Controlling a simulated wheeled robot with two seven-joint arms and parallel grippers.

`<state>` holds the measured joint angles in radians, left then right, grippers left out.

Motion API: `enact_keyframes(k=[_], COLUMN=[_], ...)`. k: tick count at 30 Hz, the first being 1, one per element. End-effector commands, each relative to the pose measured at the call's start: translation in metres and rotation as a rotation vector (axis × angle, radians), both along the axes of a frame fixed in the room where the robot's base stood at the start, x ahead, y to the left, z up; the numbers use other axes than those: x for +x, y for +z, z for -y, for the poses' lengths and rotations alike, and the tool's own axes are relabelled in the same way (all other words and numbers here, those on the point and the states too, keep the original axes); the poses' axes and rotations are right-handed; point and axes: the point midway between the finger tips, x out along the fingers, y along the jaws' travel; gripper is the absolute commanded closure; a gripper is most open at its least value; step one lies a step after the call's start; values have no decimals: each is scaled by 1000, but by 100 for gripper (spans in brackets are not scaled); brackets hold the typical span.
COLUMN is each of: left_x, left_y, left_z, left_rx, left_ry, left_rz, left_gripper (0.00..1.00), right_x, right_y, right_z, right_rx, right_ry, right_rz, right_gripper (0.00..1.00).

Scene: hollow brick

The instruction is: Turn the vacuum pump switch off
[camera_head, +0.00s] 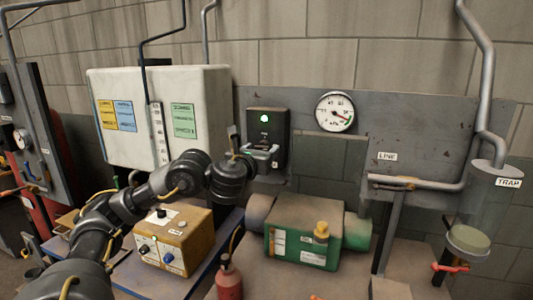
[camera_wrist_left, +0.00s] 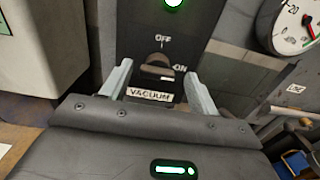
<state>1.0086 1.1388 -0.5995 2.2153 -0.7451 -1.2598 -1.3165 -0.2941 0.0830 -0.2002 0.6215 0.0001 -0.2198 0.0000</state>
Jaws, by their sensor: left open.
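The black vacuum switch box (camera_head: 281,120) is on the grey panel at the middle of the head view, with its green lamp (camera_head: 264,118) lit. In the left wrist view, the switch knob (camera_wrist_left: 157,72) lies roughly level, towards the ON mark at its right. The OFF mark (camera_wrist_left: 163,38) is above it and the VACUUM label (camera_wrist_left: 149,95) below. My left gripper (camera_head: 262,150) is in front of the box's lower part. In the wrist view its open fingers (camera_wrist_left: 158,70) stand either side of the knob, with nothing held. Contact cannot be told. My right gripper is not in view.
A round gauge (camera_head: 335,112) is right of the switch. A white cabinet (camera_head: 200,80) is left. Below are a yellow box (camera_head: 190,240), a green pump (camera_head: 290,245) and a red bottle (camera_head: 229,282). A clear trap (camera_head: 490,200) hangs at right.

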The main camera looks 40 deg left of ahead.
Motion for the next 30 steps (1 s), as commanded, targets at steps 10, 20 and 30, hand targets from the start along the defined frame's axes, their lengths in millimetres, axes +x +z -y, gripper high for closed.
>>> enact_keyframes(k=[10,20,30], left_x=[-4,-4,-3], left_y=[0,0,1], left_z=[-10,-10,-9], left_rx=[-1,-5,-36], left_ry=[13,13,12], left_rz=[-1,2,13], left_gripper=[39,79,84], right_x=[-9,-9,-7], right_y=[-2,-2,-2], right_z=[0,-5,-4], right_rx=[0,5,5], right_ry=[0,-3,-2], right_rz=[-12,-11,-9], right_gripper=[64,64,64])
